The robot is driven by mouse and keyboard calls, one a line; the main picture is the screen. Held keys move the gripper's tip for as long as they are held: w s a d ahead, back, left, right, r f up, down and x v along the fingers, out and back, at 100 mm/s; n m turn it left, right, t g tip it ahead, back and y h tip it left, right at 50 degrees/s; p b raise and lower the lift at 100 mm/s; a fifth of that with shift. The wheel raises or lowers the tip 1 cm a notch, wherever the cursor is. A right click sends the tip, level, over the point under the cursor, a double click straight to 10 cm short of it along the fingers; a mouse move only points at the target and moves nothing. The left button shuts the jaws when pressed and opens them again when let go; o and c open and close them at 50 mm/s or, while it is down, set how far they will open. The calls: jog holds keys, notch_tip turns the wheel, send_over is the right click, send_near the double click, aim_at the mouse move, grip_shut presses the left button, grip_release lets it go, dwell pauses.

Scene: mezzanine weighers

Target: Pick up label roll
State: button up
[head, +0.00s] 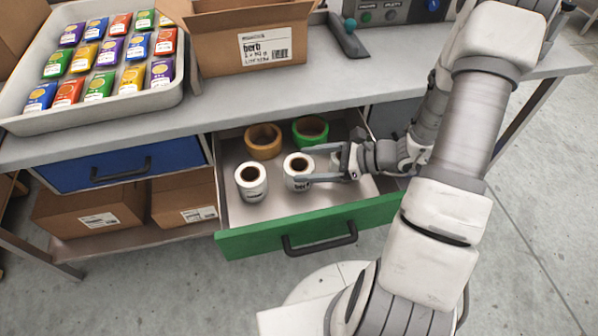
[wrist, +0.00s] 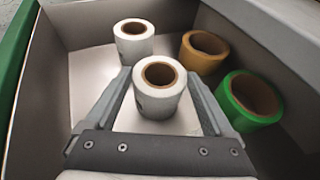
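A white label roll (head: 298,171) with a brown core stands upright in the open green-fronted drawer (head: 310,228). My gripper (head: 312,164) reaches in from the right, its two fingers open on either side of this roll. In the wrist view the roll (wrist: 160,100) lies between the fingertips (wrist: 160,88), with no clear contact seen. A second white label roll (head: 251,182) stands to its left; it also shows in the wrist view (wrist: 133,48).
An orange tape roll (head: 263,150) and a green tape roll (head: 310,139) sit at the back of the drawer. The bench top (head: 250,100) overhangs it, bearing a tray of colourful packets (head: 20,118) and a cardboard box (head: 225,62). A blue drawer (head: 125,166) is shut at left.

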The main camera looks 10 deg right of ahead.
jog(key=c, duration=0.6)
jog(key=shift+c, duration=0.2)
jog(key=shift+r, duration=0.1)
